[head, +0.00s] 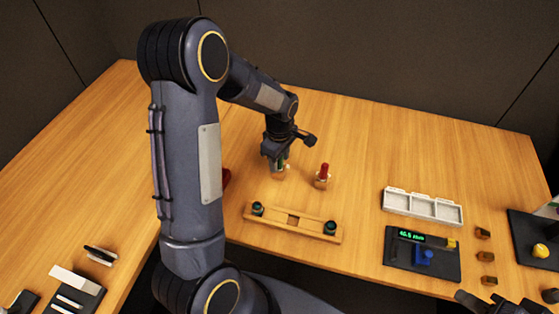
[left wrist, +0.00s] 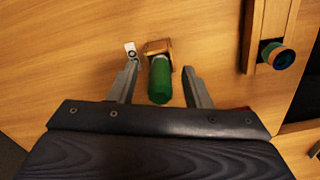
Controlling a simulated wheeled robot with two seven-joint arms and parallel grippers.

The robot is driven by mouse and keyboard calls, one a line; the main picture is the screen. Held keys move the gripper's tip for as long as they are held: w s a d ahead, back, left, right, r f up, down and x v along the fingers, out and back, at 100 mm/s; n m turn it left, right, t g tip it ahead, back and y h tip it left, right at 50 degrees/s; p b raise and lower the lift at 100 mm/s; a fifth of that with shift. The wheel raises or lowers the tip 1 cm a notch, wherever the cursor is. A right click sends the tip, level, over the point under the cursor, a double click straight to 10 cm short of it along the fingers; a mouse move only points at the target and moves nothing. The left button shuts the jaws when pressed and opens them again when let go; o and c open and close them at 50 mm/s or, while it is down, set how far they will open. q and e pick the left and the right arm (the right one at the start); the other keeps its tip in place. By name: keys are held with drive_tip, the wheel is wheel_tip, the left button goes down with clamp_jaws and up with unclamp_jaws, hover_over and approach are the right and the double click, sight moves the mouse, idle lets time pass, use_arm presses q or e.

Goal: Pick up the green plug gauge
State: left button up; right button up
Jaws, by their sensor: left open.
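The green plug gauge (left wrist: 160,82) stands upright in a small wooden block (left wrist: 157,46) in the left wrist view. In the head view only a bit of the green gauge (head: 282,164) shows beneath my left gripper (head: 277,161). In the left wrist view my left gripper (left wrist: 157,88) is open, with one finger on each side of the green handle. Gaps show between the fingers and the handle. A dark part of my right gripper (head: 490,302) shows at the bottom right edge of the head view; its fingers are unclear.
A red-handled gauge (head: 324,173) stands close to the right. A wooden bar with two dark ringed parts (head: 293,223) lies in front. A white tray (head: 423,207), a digital gauge (head: 421,257) and small blocks (head: 484,233) are farther right. The table behind is clear.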

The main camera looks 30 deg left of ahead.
use_arm(q)
clamp_jaws()
drive_tip(key=shift+r, duration=0.1)
idle(0.3)
